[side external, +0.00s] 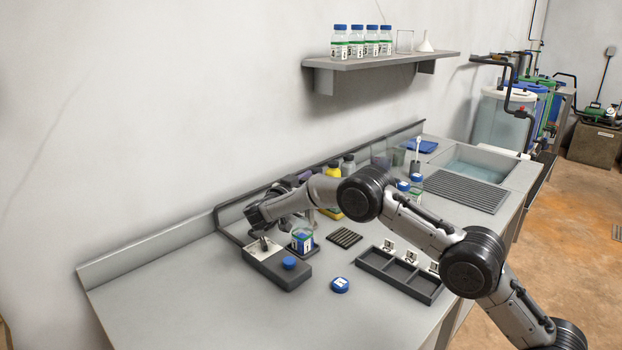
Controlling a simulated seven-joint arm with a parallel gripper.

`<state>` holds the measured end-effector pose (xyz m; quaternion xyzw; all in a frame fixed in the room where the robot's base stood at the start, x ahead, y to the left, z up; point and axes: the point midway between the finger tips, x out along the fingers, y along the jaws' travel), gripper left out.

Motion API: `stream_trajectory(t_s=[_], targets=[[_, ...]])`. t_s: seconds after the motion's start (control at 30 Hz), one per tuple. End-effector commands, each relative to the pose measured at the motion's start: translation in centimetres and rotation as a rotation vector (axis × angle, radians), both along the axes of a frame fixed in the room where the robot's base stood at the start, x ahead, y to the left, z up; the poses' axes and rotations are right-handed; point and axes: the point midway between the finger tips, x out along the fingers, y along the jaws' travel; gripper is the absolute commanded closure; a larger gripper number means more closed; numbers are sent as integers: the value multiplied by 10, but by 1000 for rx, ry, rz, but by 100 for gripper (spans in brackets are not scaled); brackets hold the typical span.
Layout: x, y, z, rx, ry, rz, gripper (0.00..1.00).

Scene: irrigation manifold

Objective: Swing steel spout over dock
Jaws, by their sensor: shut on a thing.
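My gripper (265,239) points down at the left end of a dark grey manifold box (290,277) with a light top plate and a blue knob (289,263). It is shut on what appears to be the steel spout; fingers and spout are small and partly hidden by my wrist, so the spout's exact direction cannot be told.
A blue lid (339,285) lies on the open bench (220,310). A dark slotted mat (344,237) and a compartment tray (398,277) with numbered cards are to the right. Bottles (348,166) stand behind my arm. A wall shelf (380,60) holds several jars. The front left bench is clear.

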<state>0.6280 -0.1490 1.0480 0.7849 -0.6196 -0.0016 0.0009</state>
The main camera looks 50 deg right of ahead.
Motion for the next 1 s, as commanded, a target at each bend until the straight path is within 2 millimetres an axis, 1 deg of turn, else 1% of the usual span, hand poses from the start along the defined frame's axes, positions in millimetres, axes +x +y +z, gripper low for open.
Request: stream_trajectory(t_s=[0.37, 0.4, 0.53, 0.57, 0.87, 1.0], targets=[[2, -1, 3, -3, -4, 2, 100], [2, -1, 3, -3, -4, 2, 68], [2, 0, 2, -2, -4, 1, 44], [1, 0, 2, -2, -4, 1, 43], [1, 1, 1, -1, -2, 0, 43], [-1, 12, 2, -1, -2, 2, 43]])
